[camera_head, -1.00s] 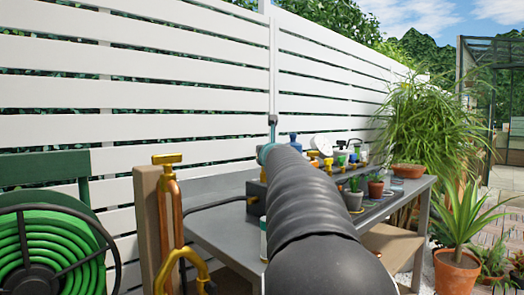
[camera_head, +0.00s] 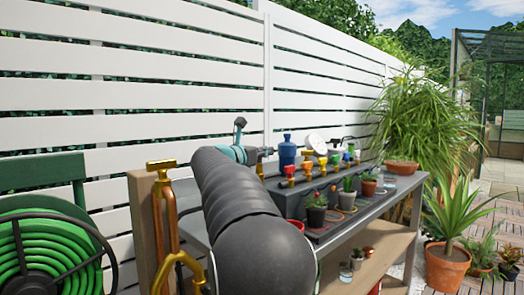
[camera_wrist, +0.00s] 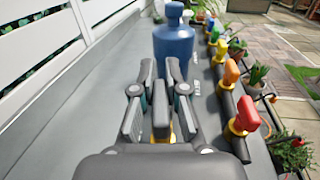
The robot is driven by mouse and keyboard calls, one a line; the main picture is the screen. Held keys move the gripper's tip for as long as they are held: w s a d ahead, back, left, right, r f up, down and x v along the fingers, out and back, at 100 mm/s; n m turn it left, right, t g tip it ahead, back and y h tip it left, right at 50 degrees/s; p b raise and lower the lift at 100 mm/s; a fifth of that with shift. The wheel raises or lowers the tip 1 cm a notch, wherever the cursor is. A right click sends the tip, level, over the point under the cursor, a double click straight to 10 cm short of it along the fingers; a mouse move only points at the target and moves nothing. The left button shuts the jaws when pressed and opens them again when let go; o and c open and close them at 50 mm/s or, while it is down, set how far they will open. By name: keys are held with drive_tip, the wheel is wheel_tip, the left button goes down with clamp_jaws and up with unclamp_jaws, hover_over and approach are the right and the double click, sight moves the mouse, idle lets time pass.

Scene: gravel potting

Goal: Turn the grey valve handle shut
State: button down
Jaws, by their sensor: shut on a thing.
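The grey valve handle (camera_wrist: 160,118) stands between my gripper's fingers (camera_wrist: 160,90) in the wrist view, with a brass fitting (camera_wrist: 171,138) partly showing at its base. My gripper is shut on the handle, one finger on each side. In the head view my gripper (camera_head: 240,140) shows only in part beyond my dark arm, over the left part of the bench. The grey handle cannot be made out there.
A blue bottle (camera_wrist: 173,40) stands just beyond my fingers. To the right is a row of coloured valves, with a red one (camera_wrist: 247,115) nearest. Small potted plants (camera_head: 316,212) line the bench (camera_head: 352,222). A white fence (camera_head: 180,125) runs behind it.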

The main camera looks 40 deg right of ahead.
drive_tip(key=shift+s+m+g, duration=0.2)
drive_tip(key=shift+m+g, duration=0.7)
drive_tip(key=shift+g, duration=0.5)
drive_tip(key=shift+d, duration=0.1)
drive_tip(key=c, duration=1.2)
unclamp_jaws()
wheel_tip(320, 180, up, 10)
